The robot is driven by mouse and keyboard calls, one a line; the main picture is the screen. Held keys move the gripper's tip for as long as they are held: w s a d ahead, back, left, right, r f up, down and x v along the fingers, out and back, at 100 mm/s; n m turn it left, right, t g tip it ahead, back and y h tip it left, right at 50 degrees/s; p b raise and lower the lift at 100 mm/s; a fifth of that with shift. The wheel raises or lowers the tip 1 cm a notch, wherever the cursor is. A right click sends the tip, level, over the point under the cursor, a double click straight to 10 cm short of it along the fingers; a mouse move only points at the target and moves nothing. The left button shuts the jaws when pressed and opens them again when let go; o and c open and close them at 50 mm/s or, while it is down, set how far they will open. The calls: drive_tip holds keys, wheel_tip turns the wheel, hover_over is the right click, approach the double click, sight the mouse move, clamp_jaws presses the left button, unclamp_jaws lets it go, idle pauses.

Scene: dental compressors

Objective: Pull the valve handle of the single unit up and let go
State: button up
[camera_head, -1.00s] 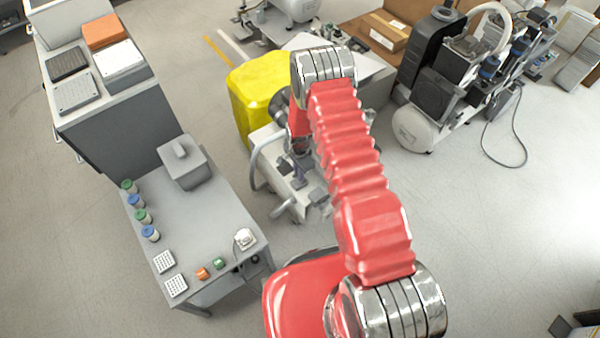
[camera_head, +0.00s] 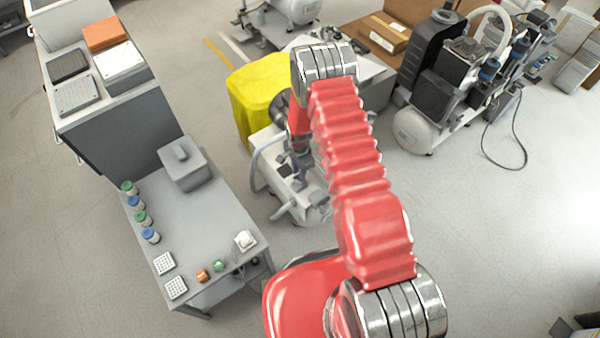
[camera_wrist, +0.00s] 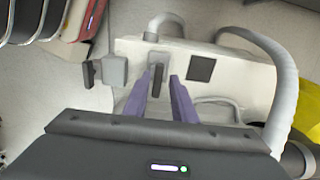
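The single unit (camera_head: 272,178) is a white machine with grey hoses, partly hidden behind my arm in the head view. In the wrist view, its pale top (camera_wrist: 228,77) lies ahead of my gripper. A dark upright valve handle (camera_wrist: 157,81) stands against a grey block on that top. My gripper (camera_wrist: 159,76) has two purple fingers, one on each side of the handle. They are spread apart, with a visible gap on the right. Contact on the left cannot be told. In the head view the fingers are small and mostly hidden by my arm.
A grey box (camera_wrist: 114,70) and another dark lever (camera_wrist: 88,73) lie left of the handle. A grey hose (camera_wrist: 284,95) curves along the right. A yellow object (camera_head: 258,90) stands behind the unit. A grey table (camera_head: 200,225) is at left, and a larger compressor (camera_head: 430,130) at right.

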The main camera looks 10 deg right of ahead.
drive_tip(key=shift+o, duration=0.4)
wheel_tip(320, 180, up, 14)
drive_tip(key=shift+f, duration=0.2)
idle(0.5)
idle(0.5)
